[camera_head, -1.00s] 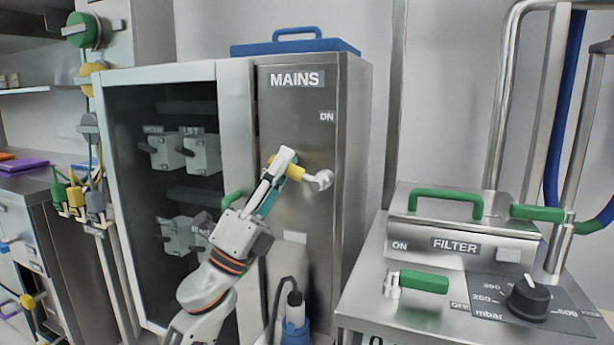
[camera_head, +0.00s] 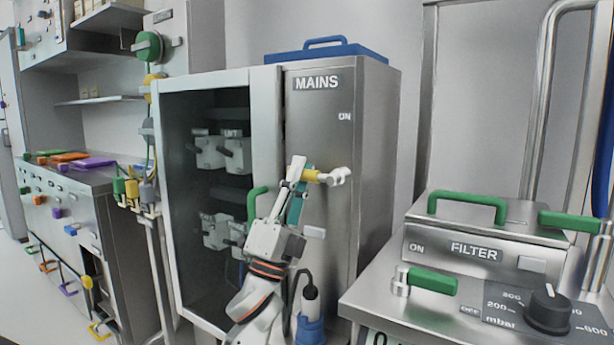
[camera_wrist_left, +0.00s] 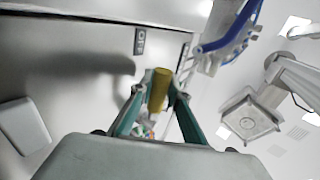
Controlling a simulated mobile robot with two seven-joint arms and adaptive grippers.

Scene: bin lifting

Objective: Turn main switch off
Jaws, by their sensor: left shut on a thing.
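The mains cabinet (camera_head: 318,128) is a steel box with a "MAINS" label and an "ON" label near its upper right. Its main switch has a yellow handle (camera_head: 311,176) on a silver pivot (camera_head: 340,177), and the handle points left, roughly level. My left gripper (camera_head: 298,178) is shut on the yellow handle. The left wrist view shows the handle (camera_wrist_left: 159,90) between the two fingers (camera_wrist_left: 156,100). The fingers hide part of the handle. My right gripper is not in view.
A glass-fronted cabinet (camera_head: 168,200) with grey switches adjoins on the left. A blue lid (camera_head: 330,52) lies on top. The filter unit (camera_head: 475,252) with green handles stands at the right. A blue plug (camera_head: 311,328) and black cable are below the switch.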

